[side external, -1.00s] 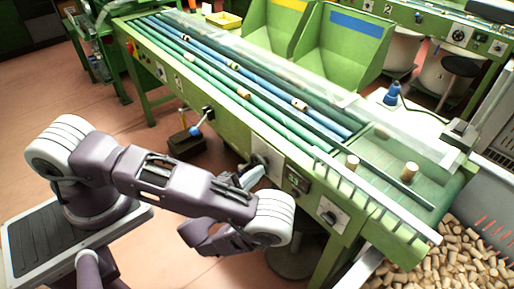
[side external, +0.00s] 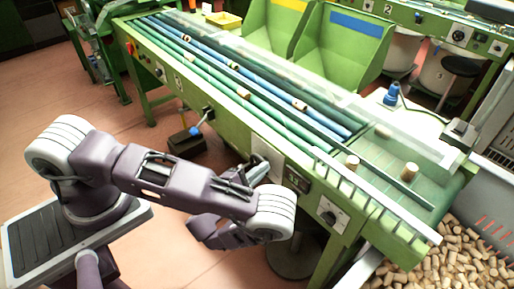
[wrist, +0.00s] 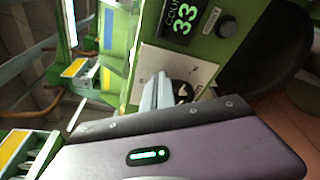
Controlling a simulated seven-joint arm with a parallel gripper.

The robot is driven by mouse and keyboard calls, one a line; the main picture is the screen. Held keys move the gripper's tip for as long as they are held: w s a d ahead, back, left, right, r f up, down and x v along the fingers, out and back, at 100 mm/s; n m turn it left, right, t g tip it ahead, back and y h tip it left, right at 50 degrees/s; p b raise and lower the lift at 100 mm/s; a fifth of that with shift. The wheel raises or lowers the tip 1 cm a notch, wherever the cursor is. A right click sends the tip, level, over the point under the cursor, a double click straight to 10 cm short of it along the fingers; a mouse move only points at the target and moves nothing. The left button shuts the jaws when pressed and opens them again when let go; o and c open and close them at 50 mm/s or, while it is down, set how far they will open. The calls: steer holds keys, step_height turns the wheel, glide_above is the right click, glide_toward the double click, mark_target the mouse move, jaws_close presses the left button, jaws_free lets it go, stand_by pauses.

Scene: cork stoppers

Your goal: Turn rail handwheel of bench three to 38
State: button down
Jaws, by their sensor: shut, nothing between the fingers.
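The green bench (side external: 225,110) carries a front panel with a white plate (side external: 266,152), which also shows in the wrist view (wrist: 150,62). A counter (wrist: 182,20) labelled COUNT reads 33 in green digits. A dark round part, seemingly the handwheel (wrist: 182,92), sits at the plate beside my fingertips and is partly hidden by them. My gripper (wrist: 160,92) is shut and empty, its pale fingers against or just in front of the plate. Contact cannot be told.
A black knob (wrist: 227,27) is beside the counter. A rotary switch plate (side external: 331,214) is further right on the panel. A blue-handled lever (side external: 196,131) stands out at the left. A crate of loose corks (side external: 455,262) is at lower right.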

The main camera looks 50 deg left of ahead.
steer(key=shift+d+f, duration=0.1)
steer(key=shift+f, duration=0.2)
steer(key=shift+d+f, duration=0.3)
steer(key=shift+f, duration=0.45)
stand_by(0.4)
steer(key=s, duration=0.6)
steer(key=shift+d+r, duration=0.2)
steer(key=shift+d, duration=0.25)
